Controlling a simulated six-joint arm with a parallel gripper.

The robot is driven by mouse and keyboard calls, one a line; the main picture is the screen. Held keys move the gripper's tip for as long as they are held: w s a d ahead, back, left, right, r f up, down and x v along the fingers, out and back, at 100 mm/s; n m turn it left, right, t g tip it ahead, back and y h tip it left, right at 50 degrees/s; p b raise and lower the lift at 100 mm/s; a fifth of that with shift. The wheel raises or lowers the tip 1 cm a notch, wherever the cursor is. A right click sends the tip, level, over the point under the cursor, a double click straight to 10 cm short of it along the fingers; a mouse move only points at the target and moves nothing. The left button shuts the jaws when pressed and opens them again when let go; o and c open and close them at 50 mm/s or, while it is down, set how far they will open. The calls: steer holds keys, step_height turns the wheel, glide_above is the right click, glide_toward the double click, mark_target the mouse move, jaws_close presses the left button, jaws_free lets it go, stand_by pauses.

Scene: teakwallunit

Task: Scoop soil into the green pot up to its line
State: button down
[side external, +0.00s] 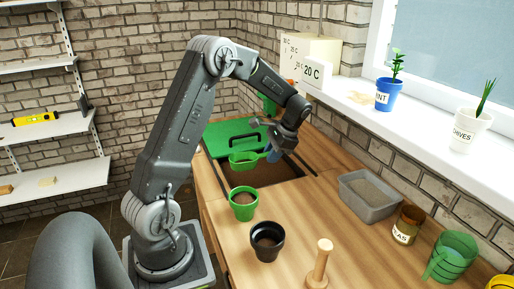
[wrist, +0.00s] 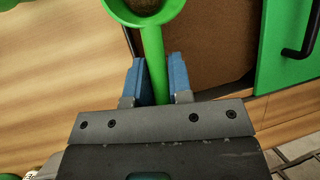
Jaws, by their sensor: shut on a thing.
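My gripper (side external: 275,154) is shut on the handle of a green scoop (side external: 243,160). In the wrist view the handle (wrist: 153,45) runs between the blue finger pads, and brown soil (wrist: 145,5) shows in the bowl, which the top edge cuts off. The scoop is above the sunken soil bin (side external: 268,174), near its far side. The green pot (side external: 243,211) stands upright on the wooden counter, in front of the bin. Its inside looks brown; its line and fill level are too small to tell.
A green lid (side external: 228,134) with a dark handle lies behind the bin. A black pot (side external: 267,252), a wooden tool (side external: 320,265), a grey tray (side external: 368,208), a brown pot (side external: 407,225) and a green container (side external: 452,257) stand on the counter. Potted plants line the sill.

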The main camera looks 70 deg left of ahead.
steer(key=w+d+f+m+t+y, duration=0.35)
steer(key=w+m, duration=0.35)
steer(key=m, duration=0.4)
steer(key=s+a+r+n+t+h, duration=0.1)
steer(key=s+a+r+t+h, duration=0.2)
steer(key=a+h, duration=0.3)
steer(key=s+a+r+t+h, duration=0.3)
steer(key=a+r+t+h, duration=0.3)
steer(key=h, duration=0.3)
steer(key=shift+s+r+n, duration=0.25)
steer(key=shift+s+n, duration=0.15)
steer(key=shift+w+d, duration=0.1)
steer(key=shift+d, duration=0.1)
stand_by(1.7)
